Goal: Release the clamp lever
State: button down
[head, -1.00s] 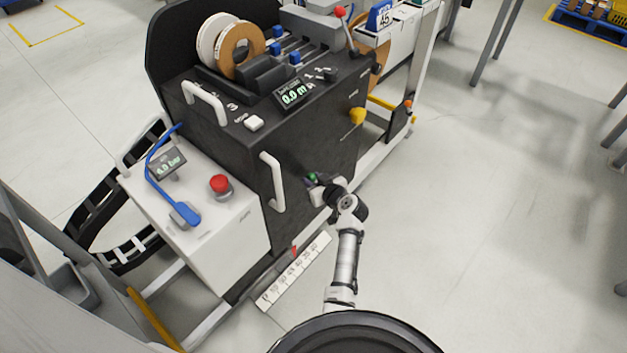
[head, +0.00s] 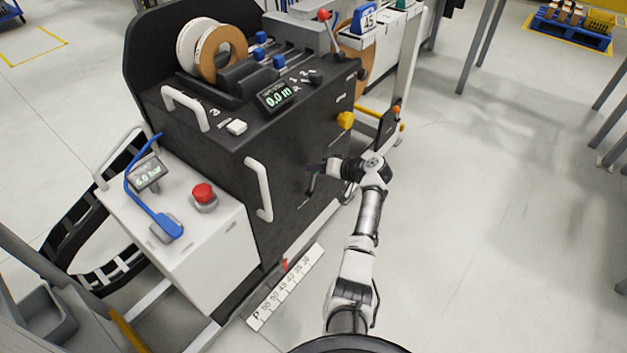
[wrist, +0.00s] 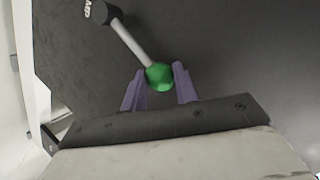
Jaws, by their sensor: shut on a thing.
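The clamp lever is a grey rod (wrist: 132,42) with a green ball knob (wrist: 159,76) in the wrist view. It runs from a dark round hub at the upper left, with part of a label showing, on the machine's dark side panel. My gripper (wrist: 160,88) has its two purple fingers on either side of the green knob and is shut on it. In the head view my gripper (head: 316,168) is at the black side panel of the machine (head: 230,165), and the green knob cannot be made out there.
A white handle (head: 263,190) stands out left of my gripper and a yellow knob (head: 345,120) above it. A white control box with a red button (head: 204,195) stands at the left. A numbered scale strip (head: 287,286) lies low in front. The floor at right is clear.

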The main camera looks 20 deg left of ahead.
jog(key=shift+w+d+f+m+g+y+b, duration=0.1)
jog(key=shift+w+d+f+m+g+b, duration=0.15)
jog(key=shift+w+b, duration=0.25)
jog(key=shift+w+d+f+m+g+y+b, duration=0.1)
jog(key=shift+w+m+g+b, duration=0.1)
jog(key=shift+w+m+b, duration=0.3)
jog(key=shift+w+d+f+m+g+y+b, duration=0.1)
jog(key=shift+w+d+f+m+g+b, duration=0.15)
jog(key=shift+b, duration=0.4)
jog(key=shift+a, duration=0.1)
jog(key=c, duration=1.1)
grip_release()
jog(key=v, duration=1.3)
jog(key=shift+d+r, duration=0.15)
jog(key=shift+d, duration=0.25)
